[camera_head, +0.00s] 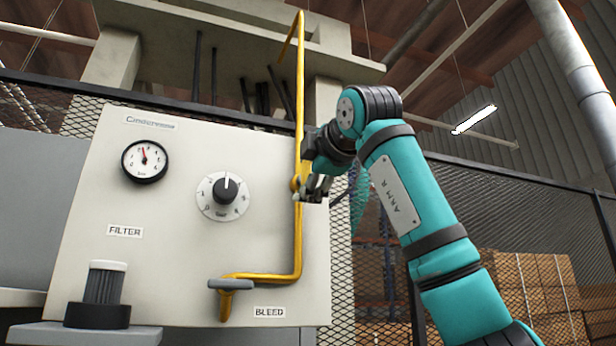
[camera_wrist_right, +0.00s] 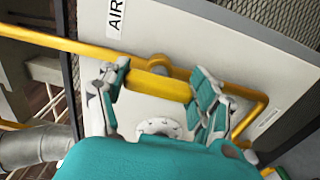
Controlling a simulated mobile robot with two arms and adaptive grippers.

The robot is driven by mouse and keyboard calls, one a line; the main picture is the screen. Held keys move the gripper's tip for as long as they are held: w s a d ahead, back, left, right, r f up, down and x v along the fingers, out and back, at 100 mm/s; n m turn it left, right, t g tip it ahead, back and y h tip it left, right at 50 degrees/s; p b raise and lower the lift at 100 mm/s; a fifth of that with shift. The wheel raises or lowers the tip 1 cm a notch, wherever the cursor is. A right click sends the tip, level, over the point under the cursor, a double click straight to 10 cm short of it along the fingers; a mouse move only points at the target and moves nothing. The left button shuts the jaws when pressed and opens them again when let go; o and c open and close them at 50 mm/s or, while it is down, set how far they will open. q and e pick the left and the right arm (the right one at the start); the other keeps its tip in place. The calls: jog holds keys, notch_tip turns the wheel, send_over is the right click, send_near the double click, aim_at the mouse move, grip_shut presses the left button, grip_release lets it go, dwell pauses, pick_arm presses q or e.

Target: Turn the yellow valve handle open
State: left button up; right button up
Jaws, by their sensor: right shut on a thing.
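The yellow valve handle (camera_wrist_right: 158,84) is a short thick bar in the right wrist view. It lies close to the yellow pipe, roughly along it, just below a round yellow boss. The fingers of my right gripper (camera_wrist_right: 160,78) are at its two ends, shut on it. In the head view my right gripper (camera_head: 313,187) is at the pipe on the right part of the panel. There only a small yellow bit of the handle (camera_head: 296,183) shows; the gripper hides the rest. My left gripper is not in view.
The pale panel (camera_head: 190,270) carries a pressure gauge (camera_head: 145,161), a black knob (camera_head: 224,192) and a filter (camera_head: 102,290). The yellow pipe (camera_head: 299,240) runs down to a grey bleed handle (camera_head: 231,284). Mesh fencing (camera_head: 480,215) and stacked boxes (camera_head: 530,285) stand behind.

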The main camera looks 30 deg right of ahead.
dwell(0.3)
jog(key=o, duration=1.2)
jog(key=shift+c, duration=0.2)
jog(key=shift+s, duration=0.15)
jog(key=v, duration=1.1)
jog(key=shift+s, duration=0.4)
